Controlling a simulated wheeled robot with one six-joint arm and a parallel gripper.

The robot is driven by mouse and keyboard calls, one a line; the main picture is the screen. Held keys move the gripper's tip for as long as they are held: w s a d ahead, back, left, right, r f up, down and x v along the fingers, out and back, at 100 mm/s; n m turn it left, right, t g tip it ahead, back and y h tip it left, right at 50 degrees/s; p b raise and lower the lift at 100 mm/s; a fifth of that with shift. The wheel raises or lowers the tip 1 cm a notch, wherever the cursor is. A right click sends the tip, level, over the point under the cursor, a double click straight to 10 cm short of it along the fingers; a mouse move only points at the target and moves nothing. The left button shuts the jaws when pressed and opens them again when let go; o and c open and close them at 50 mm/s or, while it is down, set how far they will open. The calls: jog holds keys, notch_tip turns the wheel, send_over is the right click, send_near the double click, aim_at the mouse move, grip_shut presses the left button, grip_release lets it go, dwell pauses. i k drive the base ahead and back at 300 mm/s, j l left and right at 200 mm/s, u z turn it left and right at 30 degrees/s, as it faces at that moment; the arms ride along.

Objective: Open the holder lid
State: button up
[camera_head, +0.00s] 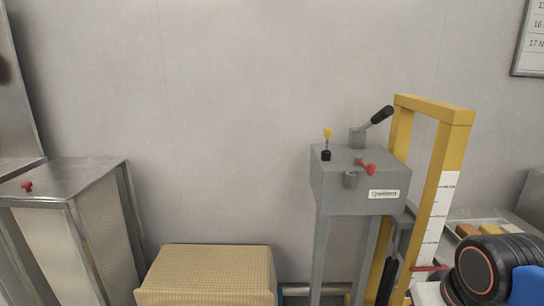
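No part is marked as the holder lid, and I cannot tell for certain which one it is. A steel-framed cabinet (70,235) stands at the left, with a flat metal top (75,180) lying level on it. A small red knob (27,186) sits at the left of that top. A grey machine head (358,182) stands on legs right of centre, with a black-handled lever (379,117), a red lever (366,166) and a yellow-tipped switch (327,136) on it.
A pale yellow textured box (209,275) stands low between cabinet and machine. A yellow upright frame (447,165) with a white scale is behind the machine's right side. A tray with coloured blocks (468,230) is at the right.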

aim_at(60, 178)
jog(key=u, duration=1.55)
